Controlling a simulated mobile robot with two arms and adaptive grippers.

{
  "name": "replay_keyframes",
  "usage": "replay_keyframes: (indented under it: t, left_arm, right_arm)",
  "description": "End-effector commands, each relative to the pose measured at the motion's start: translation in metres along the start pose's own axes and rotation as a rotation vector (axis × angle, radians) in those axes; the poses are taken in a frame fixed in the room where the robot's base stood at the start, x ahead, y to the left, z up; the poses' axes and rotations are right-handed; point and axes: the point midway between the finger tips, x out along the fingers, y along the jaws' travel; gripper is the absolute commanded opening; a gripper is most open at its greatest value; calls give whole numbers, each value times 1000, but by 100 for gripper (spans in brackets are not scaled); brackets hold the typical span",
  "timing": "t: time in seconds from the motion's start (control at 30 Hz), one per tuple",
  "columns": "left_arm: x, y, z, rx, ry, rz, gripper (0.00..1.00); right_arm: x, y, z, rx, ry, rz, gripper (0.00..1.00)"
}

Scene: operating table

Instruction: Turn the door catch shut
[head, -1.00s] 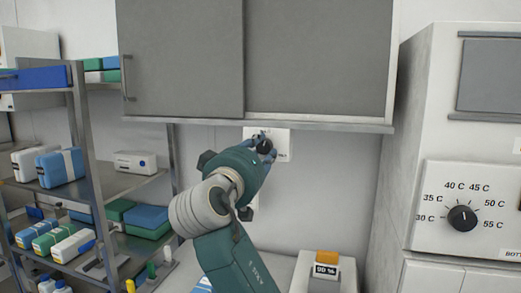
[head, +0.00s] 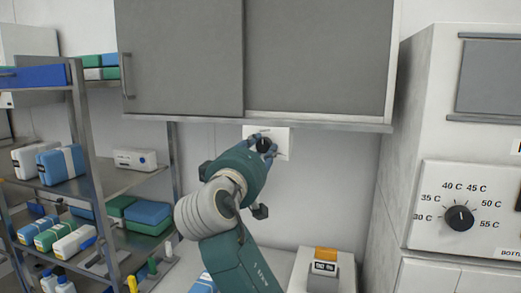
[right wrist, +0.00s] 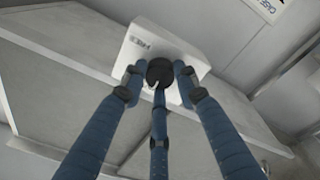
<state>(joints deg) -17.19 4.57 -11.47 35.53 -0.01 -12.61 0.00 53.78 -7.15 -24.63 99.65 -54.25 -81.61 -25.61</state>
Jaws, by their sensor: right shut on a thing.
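The door catch is a round black knob on a white plate (head: 283,143), mounted on the wall below the grey sliding-door cabinet (head: 320,60). The knob (right wrist: 160,72) shows in the right wrist view with a light mark on its lower edge. My right gripper (head: 266,146) is at the plate. Its blue fingers (right wrist: 158,88) close around the knob from both sides and from below. Part of the knob and the lettering on the plate are hidden or too small to read. My left gripper is not in view.
A metal shelf rack (head: 85,140) with blue, green and white boxes stands at left. A white cabinet with a temperature dial (head: 459,218) stands at right.

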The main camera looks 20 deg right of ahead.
Motion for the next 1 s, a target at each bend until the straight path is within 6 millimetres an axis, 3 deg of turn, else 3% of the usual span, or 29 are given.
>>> replay_keyframes:
  t: [0.1, 0.13, 0.2, 0.5, 0.63, 1.0]
  left_arm:
    - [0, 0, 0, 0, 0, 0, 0]
    - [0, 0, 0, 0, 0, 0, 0]
    - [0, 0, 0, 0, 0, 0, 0]
    - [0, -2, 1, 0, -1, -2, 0]
    - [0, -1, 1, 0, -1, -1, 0]
    - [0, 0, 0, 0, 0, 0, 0]
  right_arm:
    - [0, -5, 3, -5, -8, -9, 4]
    - [0, -5, 3, -5, -8, -9, 34]
    - [0, -5, 3, -5, -7, -9, 47]
    - [-1, -2, 1, -1, -3, -3, 49]
    - [-10, -2, 0, 0, 0, -4, 49]
    - [-85, -3, 0, 1, -1, -7, 49]
